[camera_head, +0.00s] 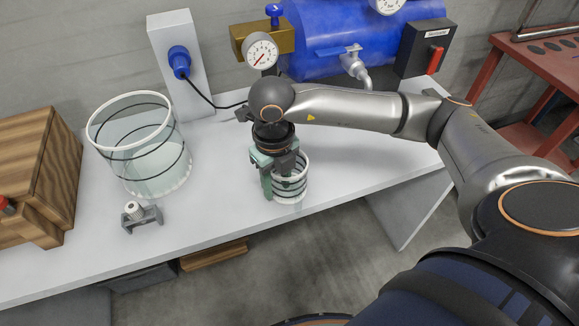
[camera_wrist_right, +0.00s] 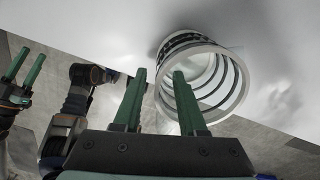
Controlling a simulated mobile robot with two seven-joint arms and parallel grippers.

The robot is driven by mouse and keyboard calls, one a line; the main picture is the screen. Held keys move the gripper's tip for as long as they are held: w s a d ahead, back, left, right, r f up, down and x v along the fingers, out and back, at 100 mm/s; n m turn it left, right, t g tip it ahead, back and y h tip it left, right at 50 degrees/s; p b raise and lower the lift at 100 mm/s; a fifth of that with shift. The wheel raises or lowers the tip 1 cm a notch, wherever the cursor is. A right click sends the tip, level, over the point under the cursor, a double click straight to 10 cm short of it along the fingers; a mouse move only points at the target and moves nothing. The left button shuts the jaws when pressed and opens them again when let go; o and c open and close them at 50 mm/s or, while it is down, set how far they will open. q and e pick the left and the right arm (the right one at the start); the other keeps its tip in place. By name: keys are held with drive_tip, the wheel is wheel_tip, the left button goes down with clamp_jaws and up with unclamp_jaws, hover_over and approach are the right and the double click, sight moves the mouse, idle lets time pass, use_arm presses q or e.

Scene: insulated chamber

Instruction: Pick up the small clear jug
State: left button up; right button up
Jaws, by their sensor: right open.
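The small clear jug (camera_head: 292,186), a see-through cylinder with dark bands and a pale rim, stands upright near the front edge of the white table. My right gripper (camera_head: 274,178) is open and points down at the jug's left side. In the right wrist view, the jug (camera_wrist_right: 232,92) is beyond the right gripper's fingers (camera_wrist_right: 158,73). One finger overlaps the near side of its mouth and the other is left of it. I cannot tell whether a finger is inside or touching. My left gripper (camera_wrist_right: 30,66) shows at the left, open and empty.
A large clear jug (camera_head: 140,150) stands left on the white table (camera_head: 225,205), with a small grey fixture (camera_head: 142,217) in front. A wooden crate (camera_head: 45,170) is at far left. A blue tank (camera_head: 340,40) with gauges stands behind. Table between the jugs is clear.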

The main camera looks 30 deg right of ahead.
drive_tip(key=shift+f, duration=0.55)
clamp_jaws()
idle(1.0)
